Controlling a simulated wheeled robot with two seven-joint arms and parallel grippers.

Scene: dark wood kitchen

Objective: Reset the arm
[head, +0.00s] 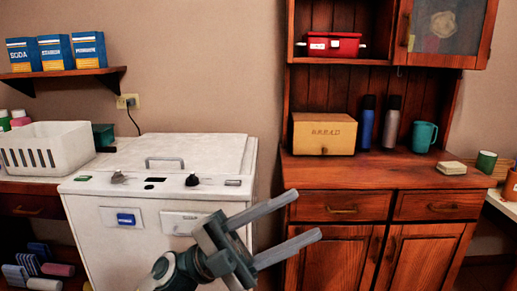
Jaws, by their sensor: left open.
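My left gripper (294,226) is in the lower middle of the head view. Its two long grey fingers are spread apart and point to the right, with nothing between them. It is in front of the white appliance (120,240) and the left part of the wooden cabinet (332,258). My right gripper is not in view.
The hutch counter holds a bread box (324,133), a blue bottle (366,123), a grey bottle (391,123) and a teal mug (423,137). A white basket (46,147) stands at the left. A shelf (62,74) with blue boxes hangs above it.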

